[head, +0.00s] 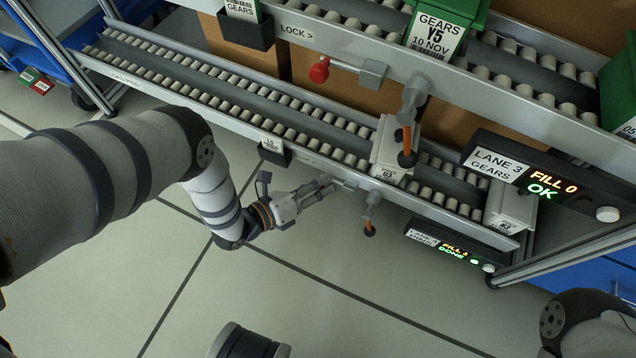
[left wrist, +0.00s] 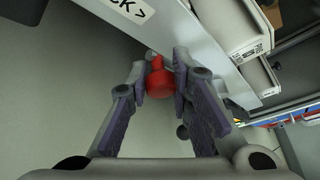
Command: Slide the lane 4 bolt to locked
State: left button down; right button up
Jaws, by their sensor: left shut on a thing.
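The lane 4 bolt sits on the front rail (head: 225,128) of the lower roller lane. Its red knob (left wrist: 158,82) shows in the left wrist view between the fingers of my left gripper (head: 328,186). The left gripper is shut on this knob; the fingers hide it in the head view. A "K >" part of the lock label (left wrist: 132,10) shows on the rail. The lane 4 display (head: 452,246) reads FILL 3 and DONE in green. My right gripper is not in view; only part of my right arm shows at the lower right.
A stop lever with a dark knob (head: 370,228) hangs just right of the left gripper. Pale boxes (head: 389,152) (head: 511,207) stand on the lower lane. Above it, lane 3 has its own red-knobbed bolt (head: 319,71) and green bins (head: 440,28). The floor in front is clear.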

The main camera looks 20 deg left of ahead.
pick_arm(q)
jog(key=d+p, duration=0.1)
jog(key=d, duration=0.4)
jog(key=shift+s, duration=0.1)
jog(key=c, duration=1.4)
grip_release()
jog(key=shift+d, duration=0.1)
jog(key=v, duration=1.2)
